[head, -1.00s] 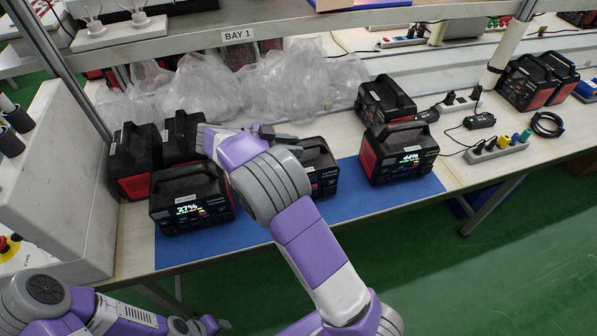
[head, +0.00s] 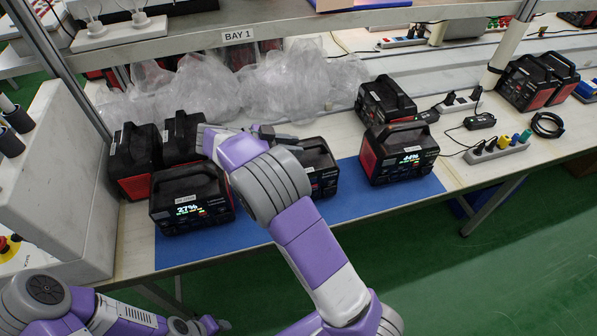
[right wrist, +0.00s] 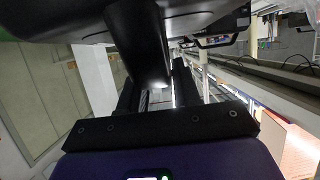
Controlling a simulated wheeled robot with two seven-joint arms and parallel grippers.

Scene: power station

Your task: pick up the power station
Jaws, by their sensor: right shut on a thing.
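The power station (head: 322,172) in the middle of the blue mat is black, with a display face on its front. My right forearm and wrist hide its left side. My right gripper (head: 275,136) is at the top of this power station and shut on its handle. In the right wrist view the black handle (right wrist: 143,40) runs down between the fingers of the gripper (right wrist: 160,95). Whether the station is clear of the mat cannot be told. My left gripper (head: 208,325) is low at the left, in front of the table; its jaws are too small to read.
A power station (head: 190,200) reading 37% stands at left on the blue mat (head: 285,234), another (head: 400,155) reading 44% at right. More stand behind them. Clear plastic wrap (head: 290,80) lies at the back, below the BAY 1 shelf edge (head: 300,30). A grey box (head: 60,190) borders the left.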

